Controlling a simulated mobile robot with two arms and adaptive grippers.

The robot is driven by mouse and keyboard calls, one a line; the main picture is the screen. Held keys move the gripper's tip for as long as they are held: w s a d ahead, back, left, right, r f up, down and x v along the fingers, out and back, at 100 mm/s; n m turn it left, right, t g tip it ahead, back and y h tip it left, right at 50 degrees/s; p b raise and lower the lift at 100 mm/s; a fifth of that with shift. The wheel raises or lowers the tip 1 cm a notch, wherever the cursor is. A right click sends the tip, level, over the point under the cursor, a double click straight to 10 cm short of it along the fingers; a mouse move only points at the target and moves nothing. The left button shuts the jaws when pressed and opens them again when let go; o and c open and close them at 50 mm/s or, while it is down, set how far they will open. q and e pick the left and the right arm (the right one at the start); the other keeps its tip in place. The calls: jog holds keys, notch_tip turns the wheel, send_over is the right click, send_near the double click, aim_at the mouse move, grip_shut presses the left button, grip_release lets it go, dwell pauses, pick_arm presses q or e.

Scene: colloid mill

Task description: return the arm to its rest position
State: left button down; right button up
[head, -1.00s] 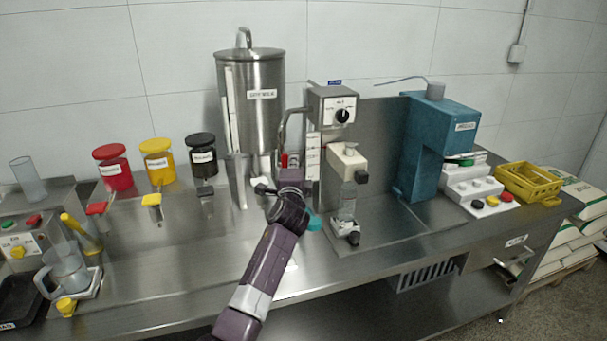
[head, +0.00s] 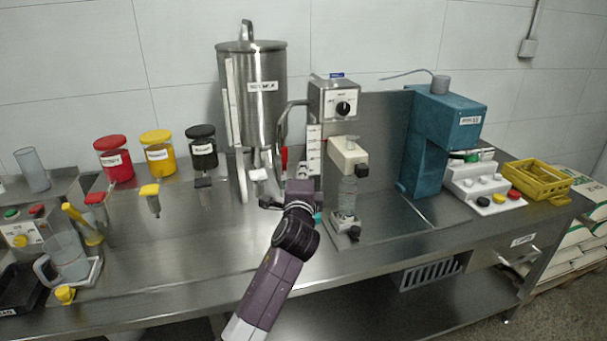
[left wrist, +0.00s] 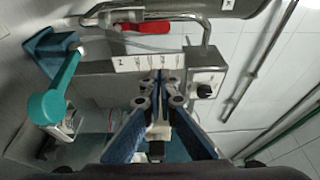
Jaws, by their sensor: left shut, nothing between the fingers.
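My left arm (head: 270,290) rises from the bottom middle of the head view over the steel bench. My left gripper (head: 302,188) is at its far end, in front of the steel tank and the grey control box. Its fingertips are hard to make out there. In the left wrist view the fingers of the left gripper (left wrist: 160,92) are together, with nothing seen between them. The grey box with a black knob (left wrist: 204,91) lies beyond the fingers in that view. My right gripper is not in view.
A steel tank (head: 265,115), the control box (head: 333,102) and a blue machine (head: 440,135) stand behind. In the wrist view a teal lever (left wrist: 55,92) is at left. The front bench top (head: 170,265) is clear.

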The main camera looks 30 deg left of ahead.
pick_arm(q)
jog(key=shift+s+d, duration=0.2)
jog(key=shift+s, duration=0.05)
dwell(0.4)
